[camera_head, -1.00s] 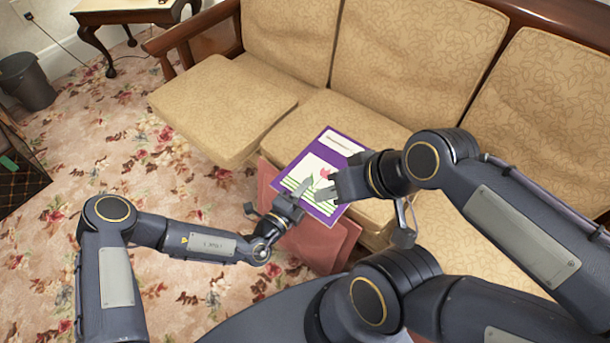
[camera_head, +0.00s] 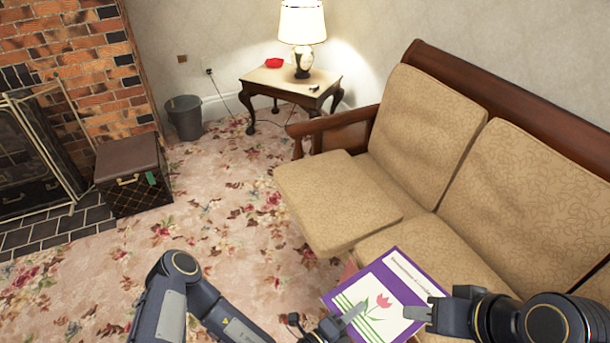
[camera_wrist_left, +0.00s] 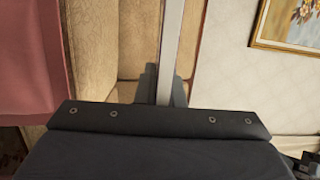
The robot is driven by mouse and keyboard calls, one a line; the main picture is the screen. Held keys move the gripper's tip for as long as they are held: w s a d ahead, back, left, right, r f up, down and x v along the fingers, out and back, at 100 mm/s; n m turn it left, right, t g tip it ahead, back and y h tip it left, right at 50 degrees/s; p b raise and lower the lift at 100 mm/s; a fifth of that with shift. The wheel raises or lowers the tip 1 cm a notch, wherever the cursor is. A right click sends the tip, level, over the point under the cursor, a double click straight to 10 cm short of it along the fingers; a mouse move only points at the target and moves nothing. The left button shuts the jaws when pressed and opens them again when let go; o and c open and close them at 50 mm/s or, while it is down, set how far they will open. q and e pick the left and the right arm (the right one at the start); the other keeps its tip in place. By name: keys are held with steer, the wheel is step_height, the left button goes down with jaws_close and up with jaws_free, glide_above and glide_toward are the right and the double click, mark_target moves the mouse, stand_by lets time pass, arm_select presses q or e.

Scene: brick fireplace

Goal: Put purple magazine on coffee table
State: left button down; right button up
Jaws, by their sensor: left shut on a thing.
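The purple magazine (camera_head: 388,297), with a pink tulip and green stripes on its cover, is at the bottom right of the head view, in front of the sofa. My left gripper (camera_head: 350,318) is shut on its lower left edge. My right gripper (camera_head: 422,306) is at the magazine's right side, its fingers overlapping the cover in the picture; I cannot tell whether they grip it. In the left wrist view a pale upright strip stands at the gripper, too narrow to identify surely. No low coffee table is clearly in view.
A small wooden table (camera_head: 262,84) with a lamp (camera_head: 302,22) and a red object (camera_head: 275,63) stands at the back. The tan sofa (camera_head: 345,190) fills the right. A bin (camera_head: 185,118), a chest (camera_head: 130,177) and a fireplace screen (camera_head: 40,150) are left. The carpet between is clear.

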arm_select(q)
steer(key=w+a+r+n+t+y, duration=0.3)
steer(key=w+a, duration=0.3)
steer(key=a, duration=0.2)
steer(key=w+a+r+n+t+y, duration=0.3)
steer(key=w+a+y, duration=0.1)
steer(key=w+a, duration=0.3)
steer(key=w+a+r+n+y, duration=0.1)
steer(key=a+r+n+y, duration=0.1)
steer(key=a, duration=0.4)
steer(key=w+a+r+n+t+y, duration=0.1)
steer(key=w+a+y, duration=0.15)
steer(key=a, duration=0.35)
steer(key=w+a+r+n+y, duration=0.1)
steer(key=a+r+n+y, duration=0.15)
steer(key=a, duration=0.45)
steer(key=s+r+p, duration=0.8)
steer(key=r+p, duration=0.4)
steer(key=p, duration=0.4)
steer(key=shift+s+r+m+y, duration=0.15)
steer(key=shift+s+m+y, duration=0.15)
steer(key=shift+m+y, duration=0.1)
steer(key=shift+a, duration=0.15)
